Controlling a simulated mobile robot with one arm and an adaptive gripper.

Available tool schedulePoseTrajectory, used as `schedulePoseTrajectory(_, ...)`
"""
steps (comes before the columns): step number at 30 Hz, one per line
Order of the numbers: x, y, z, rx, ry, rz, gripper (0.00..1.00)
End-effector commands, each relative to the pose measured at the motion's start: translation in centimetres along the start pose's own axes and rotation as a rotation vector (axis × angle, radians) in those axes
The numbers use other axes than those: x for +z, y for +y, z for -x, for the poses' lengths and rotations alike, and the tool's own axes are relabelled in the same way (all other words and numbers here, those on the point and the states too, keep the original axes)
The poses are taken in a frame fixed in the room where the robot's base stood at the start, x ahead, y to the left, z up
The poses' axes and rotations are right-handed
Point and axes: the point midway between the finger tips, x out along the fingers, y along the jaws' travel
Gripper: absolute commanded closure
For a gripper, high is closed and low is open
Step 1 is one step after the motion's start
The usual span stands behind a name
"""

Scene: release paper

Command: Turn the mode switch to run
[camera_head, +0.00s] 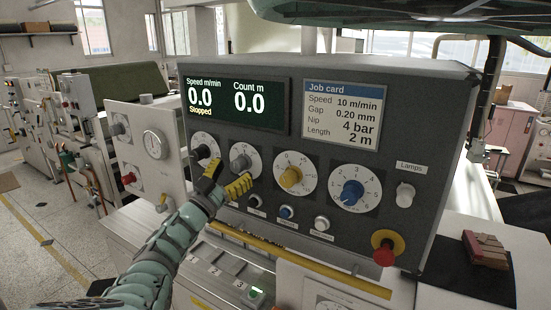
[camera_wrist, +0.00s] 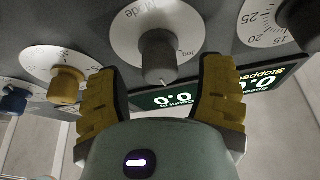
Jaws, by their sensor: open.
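The mode switch (camera_head: 240,161) is a grey knob on a white round dial, second from the left in the panel's upper knob row. In the wrist view the mode switch (camera_wrist: 158,56) shows upside down, with "Mode" and "Jog" legible on its dial. I cannot tell which setting it points to. My gripper (camera_head: 226,176) is open in front of it. In the wrist view the yellow fingers of my gripper (camera_wrist: 160,72) stand apart on both sides of the knob, with gaps showing. I see no contact.
A black knob (camera_head: 201,152) is left of the switch; a yellow knob (camera_head: 290,177) and a blue knob (camera_head: 352,192) are right. Small buttons lie below. A red emergency stop (camera_head: 384,252) is at lower right. The display (camera_head: 236,101) reads 0.0, Stopped, beside a job card (camera_head: 341,114).

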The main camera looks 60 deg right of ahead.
Motion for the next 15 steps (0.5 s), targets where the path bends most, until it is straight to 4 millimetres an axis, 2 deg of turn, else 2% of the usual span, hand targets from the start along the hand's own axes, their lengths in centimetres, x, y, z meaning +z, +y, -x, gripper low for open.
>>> schedulePoseTrajectory(7, 0.0, 0.1, -1.7, 0.001, -0.001, 0.001, 0.32)
schedulePoseTrajectory(15, 0.0, 0.2, -2.2, 0.003, 0.0, 0.001, 0.32)
